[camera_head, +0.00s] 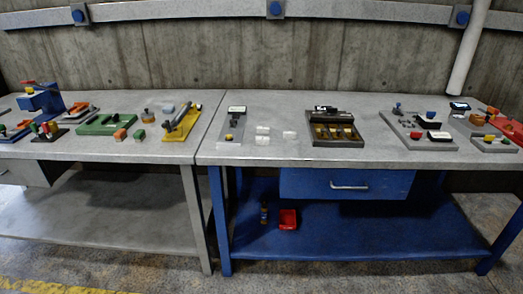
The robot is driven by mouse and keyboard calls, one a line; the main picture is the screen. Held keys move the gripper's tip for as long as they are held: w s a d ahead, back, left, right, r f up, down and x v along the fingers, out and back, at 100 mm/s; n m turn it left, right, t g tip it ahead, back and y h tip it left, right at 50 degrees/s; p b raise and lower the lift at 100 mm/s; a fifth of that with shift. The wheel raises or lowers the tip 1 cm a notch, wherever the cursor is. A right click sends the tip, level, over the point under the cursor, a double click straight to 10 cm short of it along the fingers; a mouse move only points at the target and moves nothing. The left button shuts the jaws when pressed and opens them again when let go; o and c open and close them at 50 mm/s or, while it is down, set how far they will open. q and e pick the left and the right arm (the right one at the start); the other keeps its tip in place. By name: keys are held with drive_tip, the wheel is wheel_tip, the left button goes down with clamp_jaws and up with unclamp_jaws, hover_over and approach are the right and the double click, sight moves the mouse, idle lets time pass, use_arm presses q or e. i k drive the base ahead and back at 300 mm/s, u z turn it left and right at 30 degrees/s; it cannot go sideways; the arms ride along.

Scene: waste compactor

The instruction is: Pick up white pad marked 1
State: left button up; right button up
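Several small white pads lie on the right-hand table (380,152). Two sit close together one behind the other, a rear white pad (262,130) and a front white pad (262,140). Another white pad (289,135) lies apart to their right. They are too small for me to read any number, so I cannot tell which is marked 1. A further whitish block (168,108) stands on the left-hand table (165,152). Neither of my grippers is in view.
A grey board (231,138) with a yellow part stands left of the pads, a dark tray (335,141) to their right. A grey fixture plate (395,120) is farther right. The tabletop around the pads is clear. A blue drawer (310,183) hangs below.

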sight(263, 130)
drive_tip(key=u, duration=1.4)
drive_tip(key=i, duration=1.25)
drive_tip(key=z, duration=0.65)
drive_tip(key=i, duration=0.7)
drive_tip(key=z, duration=0.6)
